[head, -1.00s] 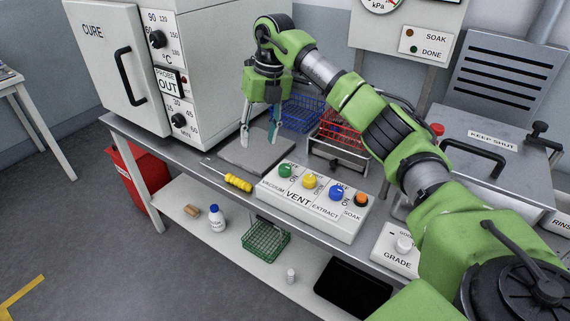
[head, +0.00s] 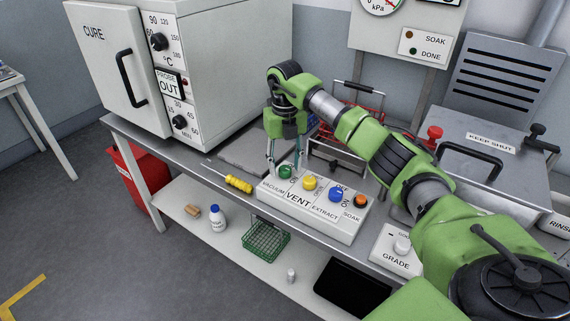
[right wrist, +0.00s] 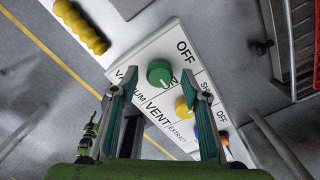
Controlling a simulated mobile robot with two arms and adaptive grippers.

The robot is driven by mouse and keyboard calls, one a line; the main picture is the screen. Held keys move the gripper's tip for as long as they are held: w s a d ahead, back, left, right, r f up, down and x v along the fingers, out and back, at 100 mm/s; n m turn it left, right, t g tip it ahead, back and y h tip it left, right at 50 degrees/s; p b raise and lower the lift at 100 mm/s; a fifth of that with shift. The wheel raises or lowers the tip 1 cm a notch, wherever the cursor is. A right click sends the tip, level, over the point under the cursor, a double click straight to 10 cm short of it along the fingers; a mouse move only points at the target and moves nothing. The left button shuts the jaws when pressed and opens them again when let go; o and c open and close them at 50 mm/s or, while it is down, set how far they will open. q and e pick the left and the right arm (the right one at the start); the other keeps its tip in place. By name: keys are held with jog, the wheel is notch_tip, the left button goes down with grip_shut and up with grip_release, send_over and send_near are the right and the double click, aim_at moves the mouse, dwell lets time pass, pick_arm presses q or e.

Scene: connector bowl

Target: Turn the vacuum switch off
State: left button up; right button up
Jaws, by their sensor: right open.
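The vacuum switch is a round green knob (head: 286,172) at the left end of a white control box (head: 311,215) on the bench. In the right wrist view the green knob (right wrist: 160,72) lies just ahead of my fingertips, with "OFF" printed on one side and "VACUUM" and "VENT" on the other. My right gripper (head: 285,168) is open and empty, its fingers on either side of the knob in the head view. In the right wrist view the fingers (right wrist: 165,95) are spread and appear apart from the knob. My left gripper is not in view.
Beside the green knob are a yellow knob (head: 309,183), a blue knob (head: 335,195) and an orange button (head: 361,201). A yellow-handled screwdriver (head: 238,184) lies to the left. A red wire basket (head: 362,125) stands behind. The oven (head: 185,75) is at the back left.

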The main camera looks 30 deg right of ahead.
jog(key=shift+f, duration=0.55)
jog(key=c, duration=1.1)
